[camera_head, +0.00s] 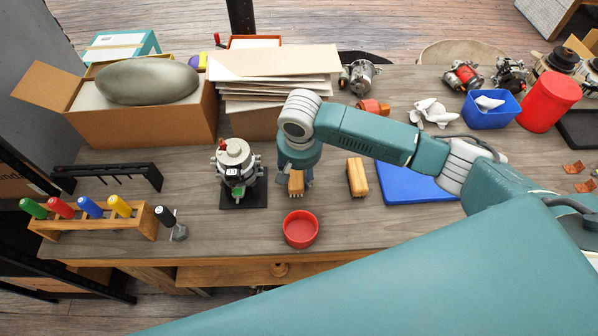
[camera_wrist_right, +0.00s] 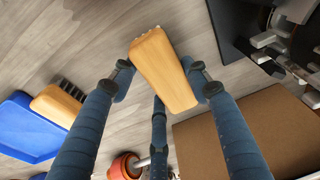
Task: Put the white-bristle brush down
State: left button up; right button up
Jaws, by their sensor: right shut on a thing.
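My right gripper (camera_head: 299,180) is shut on a wooden-backed brush (camera_head: 295,184), which I take as the white-bristle brush. In the right wrist view the brush (camera_wrist_right: 163,68) sits between the blue-grey fingers of the gripper (camera_wrist_right: 160,78), its tan back facing the camera. The second brush (camera_head: 357,177) lies apart to the right and shows dark bristles in the wrist view (camera_wrist_right: 58,103). My left gripper is not in view.
A red dish (camera_head: 300,229) stands in front of the held brush. An alternator (camera_head: 235,165) on a black base stands left. A blue mat (camera_head: 415,186) lies right. Boxes and stacked cardboard (camera_head: 275,62) stand behind. Bare bench (camera_head: 390,226) shows at the front right.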

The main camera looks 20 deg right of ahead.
aim_at(299, 179)
jog(key=shift+f, duration=0.35)
jog(key=o, duration=1)
jog(key=shift+f, duration=0.15)
notch_tip(299, 179, up, 12)
jog(key=s, duration=0.1)
jog(key=shift+s+a+b, duration=0.25)
jog(key=shift+s+b, duration=0.1)
jog(key=shift+s, duration=0.1)
